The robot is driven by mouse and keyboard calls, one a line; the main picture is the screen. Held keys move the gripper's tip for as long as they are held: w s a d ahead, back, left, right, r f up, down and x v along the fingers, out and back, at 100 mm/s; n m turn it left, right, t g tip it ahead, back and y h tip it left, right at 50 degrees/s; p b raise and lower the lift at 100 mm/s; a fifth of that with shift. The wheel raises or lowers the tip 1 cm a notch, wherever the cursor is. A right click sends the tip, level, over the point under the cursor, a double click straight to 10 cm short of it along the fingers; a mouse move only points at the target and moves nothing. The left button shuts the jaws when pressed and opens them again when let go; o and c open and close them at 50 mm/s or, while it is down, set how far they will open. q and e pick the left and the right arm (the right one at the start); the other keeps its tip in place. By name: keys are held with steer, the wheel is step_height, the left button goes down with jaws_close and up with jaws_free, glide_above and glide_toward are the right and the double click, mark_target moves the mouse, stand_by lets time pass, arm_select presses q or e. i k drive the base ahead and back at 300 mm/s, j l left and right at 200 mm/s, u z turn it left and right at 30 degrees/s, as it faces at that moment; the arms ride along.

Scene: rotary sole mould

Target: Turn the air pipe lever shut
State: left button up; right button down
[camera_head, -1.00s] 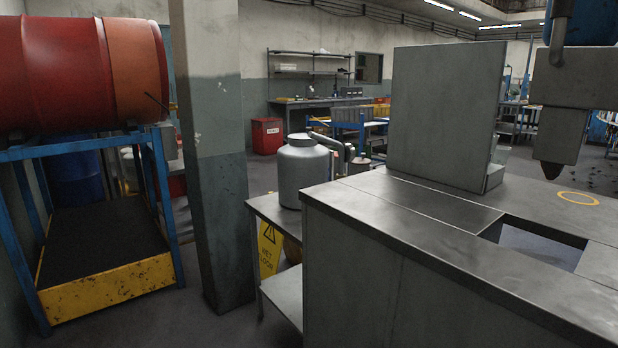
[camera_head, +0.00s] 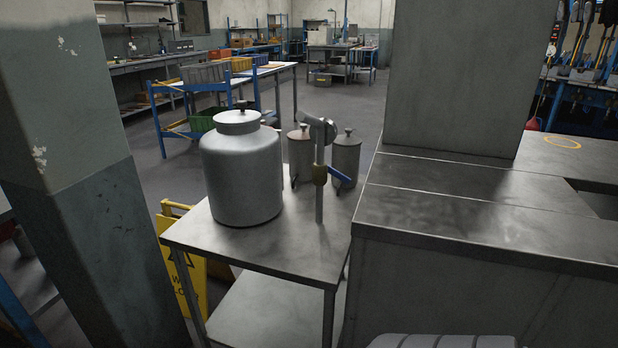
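The air pipe (camera_head: 319,205) is a thin grey upright pipe on a small metal table (camera_head: 285,262). A brass valve body (camera_head: 320,174) sits partway up it, with a blue lever (camera_head: 340,175) sticking out to the right and slightly downward. Neither of my grippers is in view.
A large grey lidded can (camera_head: 241,175) stands left of the pipe, and two smaller lidded cans (camera_head: 347,157) stand behind it. A metal machine bench (camera_head: 470,215) borders the table on the right. A concrete pillar (camera_head: 75,190) and a yellow floor sign (camera_head: 186,270) are on the left.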

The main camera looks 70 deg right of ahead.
mark_target(342, 178)
steer(key=i+z, duration=0.35)
steer(key=i+j+z, duration=0.15)
steer(key=i+z, duration=0.15)
steer(key=i+j+z, duration=0.2)
steer(key=i+z, duration=0.35)
steer(key=z, duration=0.2)
steer(key=i+z, duration=0.15)
steer(key=z, duration=0.25)
steer(key=i+j+z, duration=0.2)
steer(key=z, duration=0.2)
steer(key=i+j+z, duration=0.15)
steer(key=z, duration=0.25)
